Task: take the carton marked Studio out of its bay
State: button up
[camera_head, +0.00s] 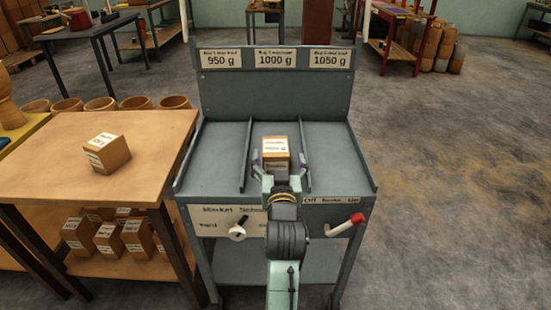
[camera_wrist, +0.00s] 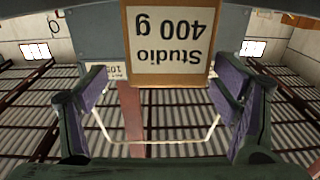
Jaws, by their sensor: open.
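The carton marked Studio, 400 g, (camera_head: 275,146) stands in the middle bay (camera_head: 262,128) of the grey rack, under the 1000 g sign. In the wrist view the carton (camera_wrist: 166,72) is at the top centre, its label upside down. My gripper (camera_head: 277,163) is at the front of this bay, with the carton before it. In the wrist view the gripper (camera_wrist: 159,82) has its purple-padded fingers wide apart, one toward each side of the carton, with visible gaps. Part of the carton's lower front is hidden by my gripper in the head view.
Low dividers (camera_head: 302,155) flank the middle bay; the left bay (camera_head: 216,150) and right bay (camera_head: 333,150) look empty. A white knob (camera_head: 237,232) and a red-ended lever (camera_head: 345,225) are on the front panel. A wooden table (camera_head: 60,165) with another carton (camera_head: 107,153) stands left.

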aim_at(276, 146)
jog(key=w, duration=0.1)
jog(key=w+p, duration=0.1)
jog(key=w, duration=0.1)
jog(key=w+a, duration=0.1)
jog(key=shift+w+r+p, duration=0.15)
jog(key=shift+r+p, duration=0.15)
jog(key=shift+r, duration=0.1)
jog(key=shift+w+f, duration=0.1)
jog(key=shift+w, duration=0.4)
jog(key=shift+c, duration=0.6)
jog(key=c, duration=1.5)
